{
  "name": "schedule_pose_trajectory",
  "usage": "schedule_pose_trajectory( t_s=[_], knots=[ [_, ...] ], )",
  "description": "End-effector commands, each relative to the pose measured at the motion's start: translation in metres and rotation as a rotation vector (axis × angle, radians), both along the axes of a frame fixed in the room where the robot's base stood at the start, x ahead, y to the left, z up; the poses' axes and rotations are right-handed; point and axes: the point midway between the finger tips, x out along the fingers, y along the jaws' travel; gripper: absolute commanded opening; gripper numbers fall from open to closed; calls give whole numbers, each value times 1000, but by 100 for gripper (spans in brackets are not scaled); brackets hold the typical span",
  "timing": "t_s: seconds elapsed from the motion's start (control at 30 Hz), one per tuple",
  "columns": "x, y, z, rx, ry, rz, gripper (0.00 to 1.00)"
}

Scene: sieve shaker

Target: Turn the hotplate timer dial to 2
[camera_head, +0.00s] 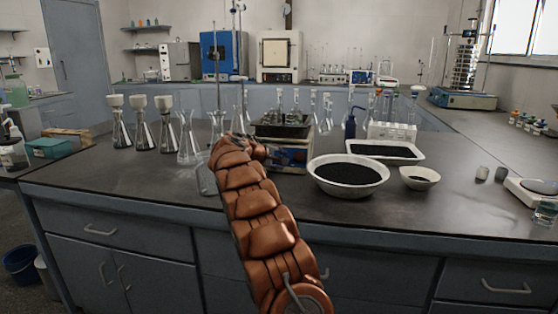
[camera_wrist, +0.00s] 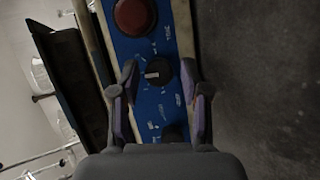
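The hotplate (camera_head: 291,158) stands on the bench in the head view, partly hidden behind my arm. Its blue front panel (camera_wrist: 150,105) fills the middle of the wrist view, turned on its side. A black dial (camera_wrist: 158,72) with a white pointer mark sits on this panel. The mark points to the left in the wrist view; the small markings around it are too blurred to read. My gripper (camera_wrist: 164,76) is open, with its fingers on either side of the dial. I cannot tell whether they touch it. In the head view my arm mostly hides the gripper.
A red round knob (camera_wrist: 133,16) and another dark knob (camera_wrist: 174,132) flank the dial. A dark tray (camera_head: 281,128) with flasks sits on the hotplate. A white bowl of black grains (camera_head: 347,190) stands to the right. Several conical flasks (camera_head: 189,145) stand left. The front bench strip is clear.

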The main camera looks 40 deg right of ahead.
Motion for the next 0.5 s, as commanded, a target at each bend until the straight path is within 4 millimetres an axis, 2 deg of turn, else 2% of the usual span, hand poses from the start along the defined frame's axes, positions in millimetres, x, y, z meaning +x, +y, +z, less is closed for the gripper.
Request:
schedule_pose_trajectory(
  t_s=[0.5],
  knots=[
    [0, 4, 3, -2, 0, 2, 55]
  ],
)
